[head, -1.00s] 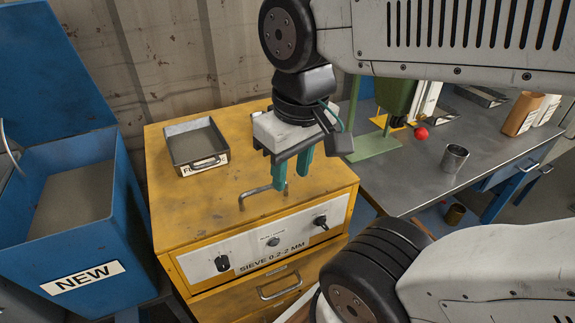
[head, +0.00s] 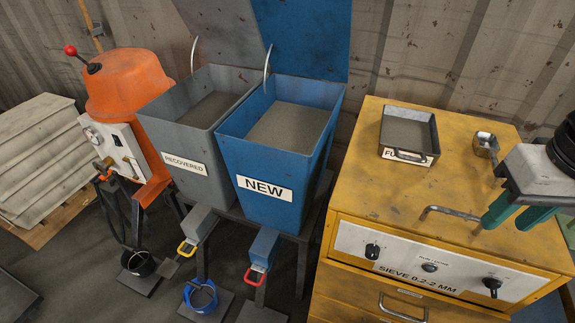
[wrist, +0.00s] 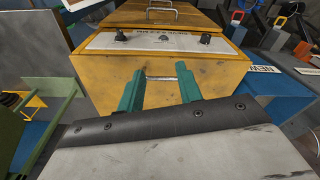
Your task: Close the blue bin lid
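The blue bin (head: 275,155) with the NEW label stands left of the yellow sieve cabinet in the head view. Its blue lid (head: 302,38) stands raised behind the open bin, its top cut off by the frame. A thin curved handle (head: 267,65) shows at the lid's left side. Part of the blue bin shows at the right of the wrist view (wrist: 262,85). My gripper (head: 530,228) is over the cabinet's right part, well away from the lid. Its two green fingers (wrist: 160,88) are apart with nothing held. The lid is not recognisable in the wrist view.
A grey RECOVERED bin (head: 180,135) stands directly left of the blue bin, its lid also raised. An orange machine (head: 130,85) is farther left. The cabinet (head: 365,185) carries a tray (head: 408,135), a small metal cup (head: 486,146) and a bent rod (head: 450,211). A corrugated wall is behind.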

